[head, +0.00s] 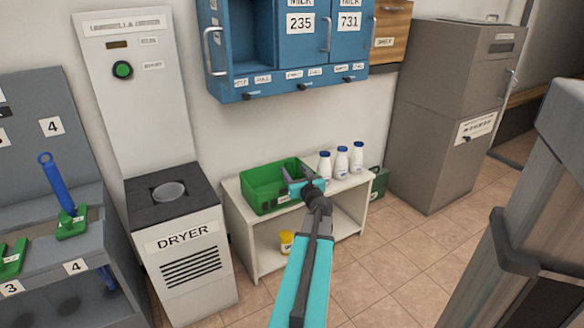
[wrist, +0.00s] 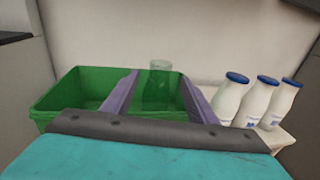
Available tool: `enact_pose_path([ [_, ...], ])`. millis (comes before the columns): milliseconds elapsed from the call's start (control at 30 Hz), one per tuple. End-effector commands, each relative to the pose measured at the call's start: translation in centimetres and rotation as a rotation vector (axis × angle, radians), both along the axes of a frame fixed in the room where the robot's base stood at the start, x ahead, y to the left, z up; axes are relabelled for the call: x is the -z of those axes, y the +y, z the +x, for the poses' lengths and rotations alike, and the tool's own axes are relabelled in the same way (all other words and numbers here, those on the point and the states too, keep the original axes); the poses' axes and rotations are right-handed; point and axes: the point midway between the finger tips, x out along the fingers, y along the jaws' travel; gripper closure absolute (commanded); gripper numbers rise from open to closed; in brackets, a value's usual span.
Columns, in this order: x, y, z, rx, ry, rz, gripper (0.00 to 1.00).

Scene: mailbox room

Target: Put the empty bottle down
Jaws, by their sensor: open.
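The empty bottle (wrist: 158,88) is clear glass and stands upright in the wrist view, between my two purple fingers. Its lower part appears to be inside the green crate (wrist: 72,92), near the right end; its base is hidden. In the head view, the green crate (head: 262,190) sits on the left of a low white shelf, and the bottle cannot be made out there. My gripper (head: 298,178) is over the crate's right end. It is open, with a finger on either side of the bottle; I cannot tell whether either touches it.
Several full white milk bottles with blue caps (head: 341,162) stand right of the crate on the white shelf (head: 235,205). A blue locker (head: 290,50) hangs above. A dryer (head: 180,240) stands left, a grey cabinet (head: 440,120) right. A yellow jar (head: 286,242) is below.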

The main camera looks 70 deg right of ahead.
Motion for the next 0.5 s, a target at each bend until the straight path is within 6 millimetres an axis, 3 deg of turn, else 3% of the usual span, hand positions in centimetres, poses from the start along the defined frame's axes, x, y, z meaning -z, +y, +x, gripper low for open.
enact_pose_path([
  [500, -0.3, 3.6, -3.2, 0.000, -0.001, 0.001, 0.47],
])
